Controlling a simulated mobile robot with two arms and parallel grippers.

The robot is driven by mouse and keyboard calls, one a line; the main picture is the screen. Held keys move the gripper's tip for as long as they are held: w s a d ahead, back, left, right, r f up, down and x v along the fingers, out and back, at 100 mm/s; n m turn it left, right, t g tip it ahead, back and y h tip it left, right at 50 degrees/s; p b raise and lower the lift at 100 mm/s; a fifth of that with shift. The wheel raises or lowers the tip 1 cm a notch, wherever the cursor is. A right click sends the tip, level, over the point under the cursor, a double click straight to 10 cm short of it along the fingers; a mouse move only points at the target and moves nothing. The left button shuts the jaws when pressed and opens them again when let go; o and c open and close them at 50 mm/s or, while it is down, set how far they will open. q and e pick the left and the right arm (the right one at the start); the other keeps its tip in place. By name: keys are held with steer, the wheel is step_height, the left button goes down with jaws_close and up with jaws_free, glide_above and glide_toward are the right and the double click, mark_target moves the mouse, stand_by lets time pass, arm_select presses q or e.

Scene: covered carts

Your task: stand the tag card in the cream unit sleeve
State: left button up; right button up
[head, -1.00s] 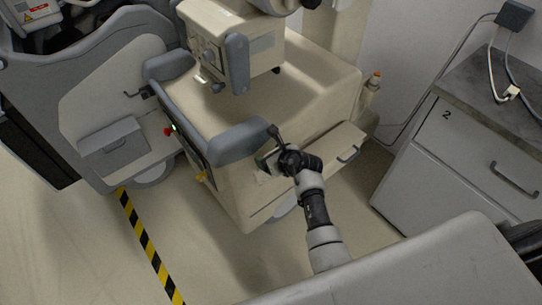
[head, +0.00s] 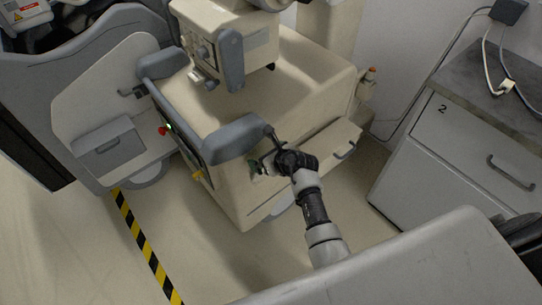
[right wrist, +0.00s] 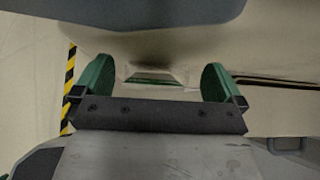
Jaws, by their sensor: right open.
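The cream unit (head: 245,195) stands in the middle of the head view. My right gripper (head: 262,164) is at its near side face, just below the grey bumper. In the right wrist view my right gripper (right wrist: 156,85) is open, its two green finger pads wide apart with nothing touching them. Between and beyond them, a small pale sleeve (right wrist: 156,69) shows on the unit's face. A thin green strip (right wrist: 154,81) lies along its lower part; I cannot tell if this is the tag card's edge. No other sign of the card shows. My left gripper is out of view.
The grey bumper (head: 234,138) overhangs close to my right gripper. A grey cabinet marked 2 (head: 440,160) stands further right. Open floor (head: 225,255) lies in front, with striped tape (head: 140,235) at left.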

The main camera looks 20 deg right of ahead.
steer(key=p+v, duration=0.1)
steer(key=v, duration=0.9)
steer(key=shift+s+d+r+p, duration=0.15)
steer(key=shift+s+r+p, duration=0.05)
steer(key=shift+s+p, duration=0.1)
steer(key=s+a+f+m+y, duration=0.2)
steer(key=a+f+m+y, duration=0.25)
steer(key=f+m, duration=0.25)
steer(key=s+f+m+t+h+p, duration=0.1)
steer(key=s+f+m+h, duration=0.45)
steer(key=f+m, duration=0.7)
steer(key=s+d+f+m+g+h, duration=0.1)
steer(key=s+f+m, duration=0.4)
steer(key=s, duration=0.6)
steer(key=s+d+f+m+g, duration=0.3)
steer(key=s+f+m+g, duration=0.2)
steer(key=s, duration=0.6)
steer(key=s+d+f+m+g+h+p, duration=0.1)
steer(key=s+d+f+m+g, duration=0.2)
steer(key=s+f+m, duration=0.4)
steer(key=s+m+g, duration=0.1)
steer(key=s, duration=0.3)
steer(key=shift+s+h, duration=0.3)
steer(key=shift+s, duration=0.05)
